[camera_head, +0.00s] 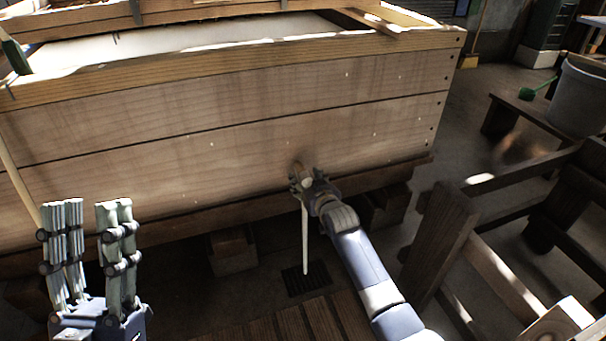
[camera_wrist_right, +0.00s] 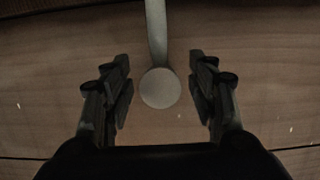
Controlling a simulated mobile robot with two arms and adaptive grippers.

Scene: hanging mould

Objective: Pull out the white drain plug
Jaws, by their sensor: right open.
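The drain plug shows in the right wrist view as a pale round disc (camera_wrist_right: 160,88) in front of the wooden wall. My right gripper (camera_wrist_right: 160,75) is open, with one finger on each side of the disc and a visible gap to both. In the head view my right gripper (camera_head: 305,182) is at the lower front wall of the wooden vat (camera_head: 220,130) and mostly hides the plug. A thin pale strip (camera_head: 305,240) runs down from there toward the floor; I cannot tell whether it is liquid or solid. My left gripper (camera_head: 88,215) is open, empty and upright at lower left.
A dark floor grate (camera_head: 305,279) lies below the right gripper. Wooden slats (camera_head: 285,325) are in front of it. A wooden frame (camera_head: 445,230) stands to the right of my right arm. A grey bucket (camera_head: 580,95) is on a low bench at the right.

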